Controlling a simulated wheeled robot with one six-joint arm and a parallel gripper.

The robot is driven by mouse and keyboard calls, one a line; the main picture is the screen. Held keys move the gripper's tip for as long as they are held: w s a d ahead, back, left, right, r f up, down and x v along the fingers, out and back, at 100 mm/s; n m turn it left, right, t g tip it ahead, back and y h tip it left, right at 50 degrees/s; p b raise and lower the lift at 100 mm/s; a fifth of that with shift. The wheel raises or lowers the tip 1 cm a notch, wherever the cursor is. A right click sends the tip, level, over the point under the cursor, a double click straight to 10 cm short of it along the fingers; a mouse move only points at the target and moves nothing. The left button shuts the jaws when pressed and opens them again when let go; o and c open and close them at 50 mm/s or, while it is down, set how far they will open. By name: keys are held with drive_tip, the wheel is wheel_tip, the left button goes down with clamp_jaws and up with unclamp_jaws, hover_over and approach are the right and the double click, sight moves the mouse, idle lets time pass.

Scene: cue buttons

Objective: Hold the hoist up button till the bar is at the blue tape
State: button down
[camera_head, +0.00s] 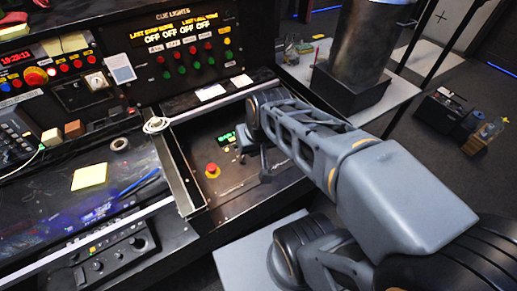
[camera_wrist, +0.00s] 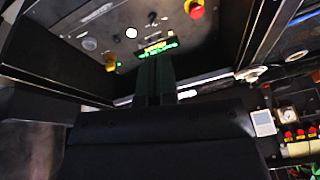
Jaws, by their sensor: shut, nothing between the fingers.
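The hoist panel (camera_head: 228,184) is a dark recessed plate below the cue lights desk. It carries a red stop knob (camera_head: 211,170) and a small green-lit display (camera_head: 227,138). In the wrist view the panel (camera_wrist: 65,25) shows the red knob (camera_wrist: 195,9), a white round button (camera_wrist: 131,33), a grey round one (camera_wrist: 89,44) and a yellow one (camera_wrist: 110,62). My gripper (camera_wrist: 157,62) is shut and empty, its fingers overlapping the display in that view. I cannot tell whether it touches the panel. Which button is hoist up is unclear. I cannot make out the bar or blue tape.
The cue lights panel (camera_head: 178,50) with red and green buttons stands behind. A metal side wall (camera_head: 180,175) edges the recess on the left. A large dark cylinder (camera_head: 360,45) stands at back right. A yellow note (camera_head: 90,176) lies on the left desk.

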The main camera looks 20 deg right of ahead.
drive_tip(key=w+d+f+m+t+y+b, duration=0.1)
drive_tip(key=w+d+f+m+y+b, duration=0.1)
drive_tip(key=w+d+f+m, duration=0.3)
drive_tip(key=w+d+f+m+t+y+b, duration=0.2)
drive_tip(key=w+d+f+m+y, duration=0.2)
drive_tip(key=w+f+m, duration=0.7)
drive_tip(key=w+d+f, duration=0.1)
drive_tip(key=w+d, duration=0.1)
drive_tip(key=w, duration=0.2)
drive_tip(key=shift+f+b, duration=0.15)
drive_tip(key=shift+b, duration=0.2)
wheel_tip(320, 180, down, 8)
drive_tip(key=b, duration=0.6)
drive_tip(key=shift+f, duration=0.25)
idle(0.8)
drive_tip(key=shift+f+b, duration=0.4)
drive_tip(key=shift+b, duration=0.3)
